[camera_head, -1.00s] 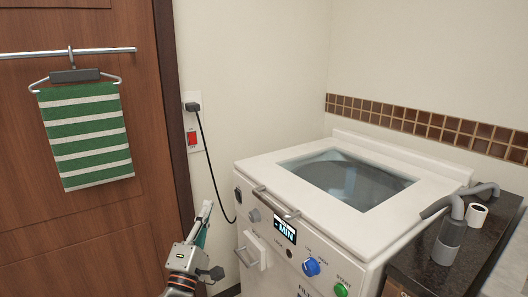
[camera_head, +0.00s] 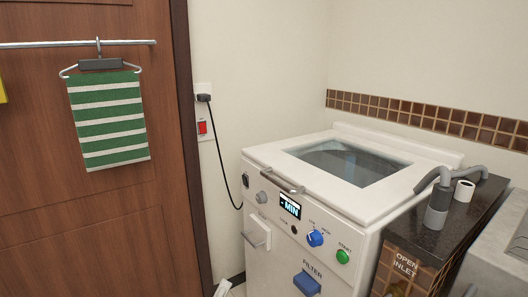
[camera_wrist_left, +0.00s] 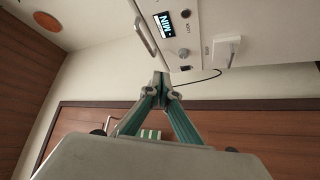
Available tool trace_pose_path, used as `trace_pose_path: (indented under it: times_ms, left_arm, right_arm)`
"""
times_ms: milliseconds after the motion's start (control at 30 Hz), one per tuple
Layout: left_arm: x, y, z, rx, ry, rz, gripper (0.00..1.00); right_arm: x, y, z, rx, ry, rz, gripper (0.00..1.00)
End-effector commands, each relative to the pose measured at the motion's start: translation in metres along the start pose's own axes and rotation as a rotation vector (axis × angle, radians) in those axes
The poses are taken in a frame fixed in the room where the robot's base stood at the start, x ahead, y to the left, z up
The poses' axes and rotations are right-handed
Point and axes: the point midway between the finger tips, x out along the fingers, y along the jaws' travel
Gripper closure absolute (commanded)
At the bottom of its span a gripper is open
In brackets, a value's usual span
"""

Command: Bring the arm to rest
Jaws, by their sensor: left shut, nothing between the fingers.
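My left gripper (camera_head: 222,289) shows only as a small tip at the bottom edge of the head view, in front of the wall left of the white washing machine (camera_head: 262,223). The rest of the arm is out of that view. In the left wrist view the two green-and-grey fingers (camera_wrist_left: 161,82) come together at their tips, shut with nothing between them. The machine's front panel (camera_wrist_left: 205,30) is beyond them at the top of that view. My right gripper is in neither view.
A striped green towel (camera_head: 108,115) hangs from a rail on the brown door (camera_head: 60,220). A dark counter (camera_head: 425,238) with a grey pipe (camera_head: 437,205) stands right of the machine.

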Motion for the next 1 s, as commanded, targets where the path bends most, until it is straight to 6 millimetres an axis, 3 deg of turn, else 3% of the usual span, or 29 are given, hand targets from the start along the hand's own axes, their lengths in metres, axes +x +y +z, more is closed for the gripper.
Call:
trace_pose_path:
  times_ms: [33,200,400,800,1000]
  left_arm:
    - [-0.035,-0.022,0.028,0.062,-0.045,-0.056,1.0]
    - [-0.124,-0.044,0.078,0.356,-0.194,-0.181,1.0]
    - [-0.205,-0.057,0.099,0.66,-0.363,-0.306,1.0]
    - [-0.301,-0.068,0.092,1.026,-0.632,-0.467,1.0]
    - [-0.285,-0.05,0.078,1.077,-0.602,-0.443,1.0]
  right_arm:
    - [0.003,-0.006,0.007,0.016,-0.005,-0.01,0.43]
    - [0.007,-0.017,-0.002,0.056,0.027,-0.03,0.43]
    - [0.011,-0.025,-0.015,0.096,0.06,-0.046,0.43]
    - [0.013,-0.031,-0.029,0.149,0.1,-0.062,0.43]
    - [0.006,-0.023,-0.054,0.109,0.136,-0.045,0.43]
